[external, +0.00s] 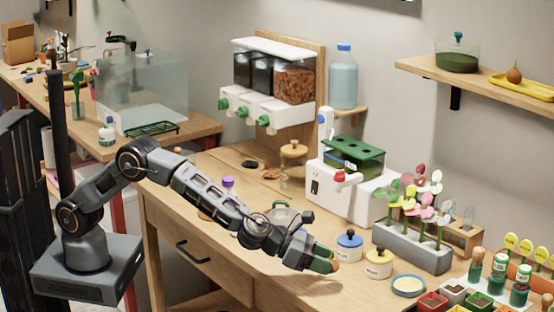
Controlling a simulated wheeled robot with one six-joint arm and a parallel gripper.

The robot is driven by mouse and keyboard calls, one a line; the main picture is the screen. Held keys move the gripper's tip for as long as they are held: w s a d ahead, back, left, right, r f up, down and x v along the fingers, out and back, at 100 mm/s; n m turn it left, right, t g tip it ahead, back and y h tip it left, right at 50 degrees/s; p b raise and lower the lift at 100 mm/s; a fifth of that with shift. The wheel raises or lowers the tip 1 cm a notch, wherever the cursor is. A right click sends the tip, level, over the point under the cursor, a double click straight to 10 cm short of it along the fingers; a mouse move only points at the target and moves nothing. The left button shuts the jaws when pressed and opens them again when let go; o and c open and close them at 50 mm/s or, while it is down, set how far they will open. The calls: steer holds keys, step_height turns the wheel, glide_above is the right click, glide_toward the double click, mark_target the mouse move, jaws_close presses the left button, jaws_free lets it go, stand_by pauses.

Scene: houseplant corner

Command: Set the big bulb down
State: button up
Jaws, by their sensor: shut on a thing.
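My gripper (323,260) is low over the front of the wooden table (222,170), left of the blue-lidded jar. Its green-tipped fingers are shut on a small tan-orange thing, which I take to be the big bulb (335,257). Only a sliver of it shows past the fingers; the rest is hidden. I cannot tell whether it touches the table. Another brown bulb (514,75) sits on a yellow tray (528,88) on the wall shelf at the upper right.
A shallow blue-rimmed dish (408,286) and several small pots are further right. A green-rimmed bowl (283,214) is behind my wrist.

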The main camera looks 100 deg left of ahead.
mark_target(327, 288)
steer(key=shift+w+d+f, duration=0.1)
steer(key=shift+w+f, duration=0.4)
steer(key=shift+f, duration=0.2)
steer(key=shift+f+b, duration=0.65)
steer(key=shift+f, duration=0.85)
steer(key=shift+f, duration=0.1)
steer(key=shift+f+b, duration=0.1)
steer(key=shift+b, duration=0.2)
steer(key=o, duration=0.9)
